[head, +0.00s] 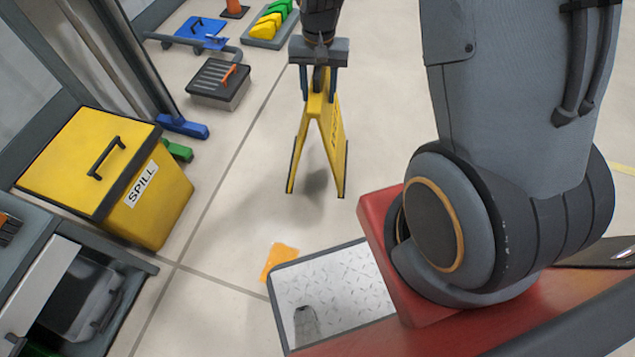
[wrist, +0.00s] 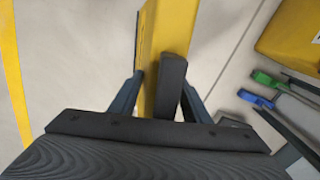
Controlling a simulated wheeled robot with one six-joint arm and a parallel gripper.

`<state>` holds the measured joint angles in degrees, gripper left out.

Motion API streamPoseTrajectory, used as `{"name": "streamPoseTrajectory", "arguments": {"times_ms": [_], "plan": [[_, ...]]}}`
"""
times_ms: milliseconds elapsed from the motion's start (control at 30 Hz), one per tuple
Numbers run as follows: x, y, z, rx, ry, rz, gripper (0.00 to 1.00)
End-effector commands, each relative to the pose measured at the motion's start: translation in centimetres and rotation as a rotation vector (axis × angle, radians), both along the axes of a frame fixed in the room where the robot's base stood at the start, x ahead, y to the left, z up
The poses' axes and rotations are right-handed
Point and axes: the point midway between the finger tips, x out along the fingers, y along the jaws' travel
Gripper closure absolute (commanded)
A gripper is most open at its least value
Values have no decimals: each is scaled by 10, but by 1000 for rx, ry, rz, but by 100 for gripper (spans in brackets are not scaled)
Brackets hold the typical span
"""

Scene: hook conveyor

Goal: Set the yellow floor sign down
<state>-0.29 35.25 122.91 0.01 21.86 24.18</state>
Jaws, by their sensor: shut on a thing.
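The yellow floor sign (head: 334,135) hangs upright below my gripper (head: 319,88) in the head view, its two panels spread in an A shape. My gripper is shut on the top of the sign. A shadow lies on the floor under the sign; I cannot tell for certain how far its feet are from the floor. In the wrist view the sign (wrist: 153,40) stands between the two dark fingers of my gripper (wrist: 160,95), and its lower part is out of sight.
A yellow spill bin (head: 85,165) stands at the left. A dark grey box (head: 218,84), a blue item (head: 200,28) and a tray of green and yellow pieces (head: 270,25) lie farther back. An orange piece (head: 279,260) lies on the floor nearer. Floor around the sign is clear.

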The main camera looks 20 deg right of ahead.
Motion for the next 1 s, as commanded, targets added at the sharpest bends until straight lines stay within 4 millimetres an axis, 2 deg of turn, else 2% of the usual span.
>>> {"name": "streamPoseTrajectory", "arguments": {"times_ms": [33, 100, 300, 467, 700, 1000], "plan": [[7, 0, -14, -1, 1, -44, 100], [14, -1, -27, 0, 0, -104, 100], [24, -2, -47, -1, -1, -199, 100], [25, -3, -63, 0, 0, -215, 100], [25, -3, -102, 0, 0, -213, 100], [24, -3, -129, 0, 0, -212, 100]]}}
